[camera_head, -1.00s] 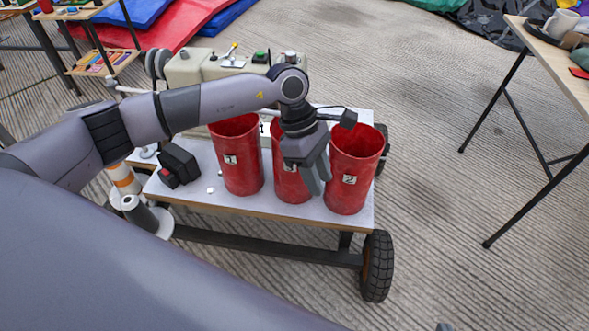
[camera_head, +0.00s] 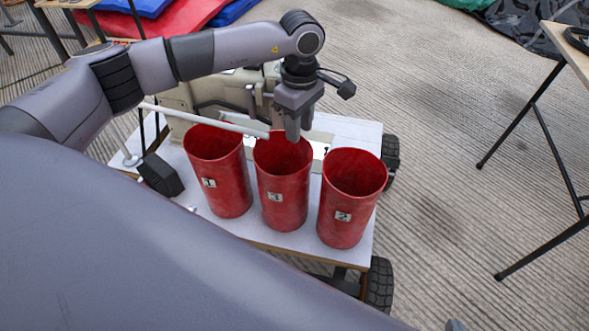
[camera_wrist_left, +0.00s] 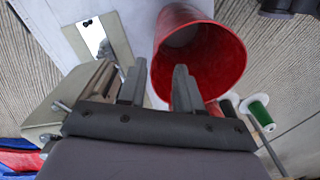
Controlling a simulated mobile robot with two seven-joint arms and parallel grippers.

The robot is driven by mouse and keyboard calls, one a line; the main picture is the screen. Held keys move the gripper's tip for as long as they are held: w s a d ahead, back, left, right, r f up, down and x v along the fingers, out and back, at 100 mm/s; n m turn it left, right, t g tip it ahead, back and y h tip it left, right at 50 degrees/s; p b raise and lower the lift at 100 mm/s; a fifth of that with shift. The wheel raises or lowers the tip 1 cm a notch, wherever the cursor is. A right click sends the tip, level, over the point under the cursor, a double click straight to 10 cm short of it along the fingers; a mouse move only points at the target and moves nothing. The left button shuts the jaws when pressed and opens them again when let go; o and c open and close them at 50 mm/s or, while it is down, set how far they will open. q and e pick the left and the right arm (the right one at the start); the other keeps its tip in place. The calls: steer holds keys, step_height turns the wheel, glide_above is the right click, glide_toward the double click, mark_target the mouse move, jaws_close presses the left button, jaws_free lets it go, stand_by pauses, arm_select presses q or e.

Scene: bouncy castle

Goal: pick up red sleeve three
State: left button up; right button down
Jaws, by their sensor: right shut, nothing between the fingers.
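Red sleeve three (camera_head: 283,185) is the middle of three upright red cylinders on a cart, with a white label marked 3. Sleeve one (camera_head: 218,175) stands to its left, sleeve two (camera_head: 350,200) to its right. My left gripper (camera_head: 293,135) points down at the far rim of sleeve three, covering part of it. In the left wrist view the left gripper (camera_wrist_left: 159,85) is open, and the near wall of a red sleeve (camera_wrist_left: 222,60) shows between and beyond its fingers; its number is hidden. Whether they touch I cannot tell.
The white cart top (camera_head: 350,130) carries a beige machine (camera_head: 180,105) behind the sleeves and a black block (camera_head: 160,175) at left. A pale rod (camera_head: 205,118) crosses above sleeve one. A table (camera_head: 570,60) stands at right, with free floor between.

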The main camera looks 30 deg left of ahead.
mark_target(299, 145)
arm_select(q)
steer(key=f, duration=0.2)
steer(key=f+b, duration=0.1)
steer(key=f, duration=0.4)
steer(key=shift+w+a, duration=0.2)
steer(key=shift+w, duration=0.2)
jaws_close()
